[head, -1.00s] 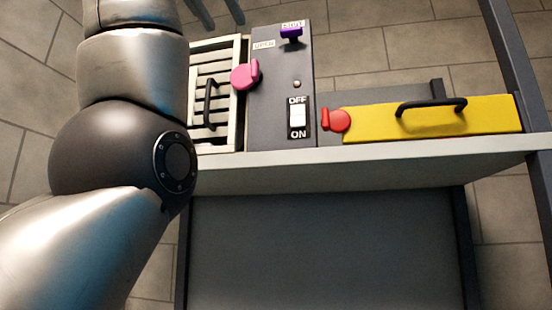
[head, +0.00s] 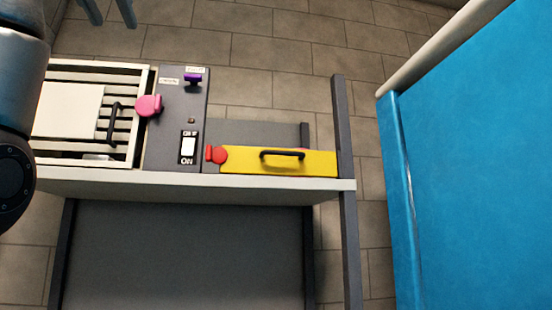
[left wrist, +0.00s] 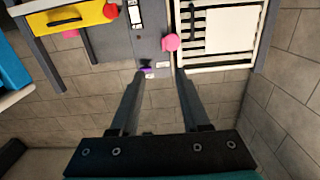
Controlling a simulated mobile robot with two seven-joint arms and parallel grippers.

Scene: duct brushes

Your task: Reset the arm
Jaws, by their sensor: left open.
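My left gripper (left wrist: 160,76) shows in the left wrist view. Its two dark fingers are spread apart with nothing between them. Beyond the fingertips are the grey panel with the purple knob and the pink knob (left wrist: 171,42); I cannot tell whether the fingers touch anything. In the head view only links of my left arm (head: 14,120) show at the left edge, and its gripper is out of that picture. My right gripper is in neither view.
The bench (head: 200,184) carries a slatted white frame (head: 142,110) with a white block (head: 66,108), a grey panel (head: 172,125) with an OFF/ON switch (head: 188,147), and a yellow panel (head: 240,160) with a black handle. A large blue surface (head: 480,150) stands at right.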

